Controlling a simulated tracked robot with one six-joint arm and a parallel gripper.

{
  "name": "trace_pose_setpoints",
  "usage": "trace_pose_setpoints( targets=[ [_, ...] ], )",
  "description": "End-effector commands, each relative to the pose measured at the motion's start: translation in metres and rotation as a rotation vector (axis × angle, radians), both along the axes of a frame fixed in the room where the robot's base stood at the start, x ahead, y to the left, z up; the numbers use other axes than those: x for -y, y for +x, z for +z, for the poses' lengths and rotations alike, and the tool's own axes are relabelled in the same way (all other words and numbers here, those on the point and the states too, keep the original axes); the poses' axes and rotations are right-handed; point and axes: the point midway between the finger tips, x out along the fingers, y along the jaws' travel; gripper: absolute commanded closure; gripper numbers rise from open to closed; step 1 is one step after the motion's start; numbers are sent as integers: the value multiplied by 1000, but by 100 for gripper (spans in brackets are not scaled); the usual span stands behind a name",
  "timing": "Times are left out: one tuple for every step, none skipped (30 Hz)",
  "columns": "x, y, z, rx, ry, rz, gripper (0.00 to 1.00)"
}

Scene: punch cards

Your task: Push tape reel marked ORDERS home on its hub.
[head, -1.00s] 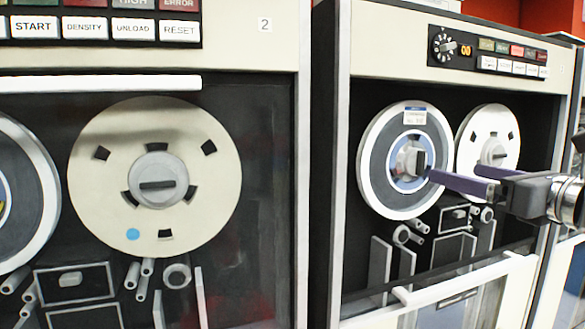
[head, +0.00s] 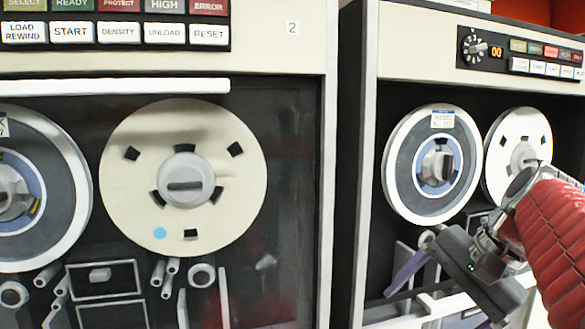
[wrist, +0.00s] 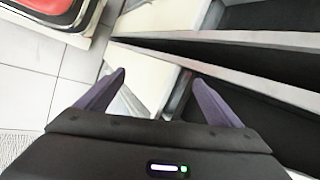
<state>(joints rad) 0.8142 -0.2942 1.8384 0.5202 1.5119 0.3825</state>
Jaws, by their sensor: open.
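A dark grey reel with a white rim and a blue-and-white label (head: 442,119) sits on a hub in the right tape drive; its print is too small to read. Its hub knob (head: 437,168) is uncovered. Another dark reel (head: 45,200), cut by the left edge, has a partly visible label I cannot read. Whether either reel sits fully home cannot be told. My gripper (head: 392,288) is below the right drive's labelled reel, apart from it, pointing down and left. In the wrist view its two purple fingers (wrist: 158,78) are spread with nothing between them.
Cream reels sit on the left drive (head: 183,180) and right drive (head: 518,150). Guides and rollers (head: 425,240) stand under the right reels, near my gripper. A ledge (head: 395,312) runs below. The wrist view shows pale floor tiles (wrist: 40,75) and a red-topped object (wrist: 45,8).

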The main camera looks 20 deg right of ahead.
Motion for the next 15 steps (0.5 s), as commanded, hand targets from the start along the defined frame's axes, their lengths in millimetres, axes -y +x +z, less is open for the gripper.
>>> trace_pose_setpoints(
  targets=[
    [-4,-7,-6,-32,-64,97,12],
    [-5,-13,-11,-53,-105,156,12],
    [-6,-20,-16,-81,-157,238,12],
    [-7,-25,-19,-102,-197,300,12],
    [-8,-30,-23,-122,-235,364,12],
    [-10,-36,-28,-145,-286,445,12],
    [-13,-39,-31,-156,-319,496,12],
    [-16,-41,-35,-163,-349,540,12],
    [-21,-43,-40,-166,-383,587,12],
    [-26,-43,-44,-161,-406,615,12],
    [-31,-43,-49,-157,-426,638,12],
    [-39,-42,-55,-144,-453,664,12],
    [-45,-41,-60,-133,-471,680,12],
    [-51,-40,-64,-120,-489,696,12],
    [-59,-40,-70,-104,-512,718,12]
  ],
)
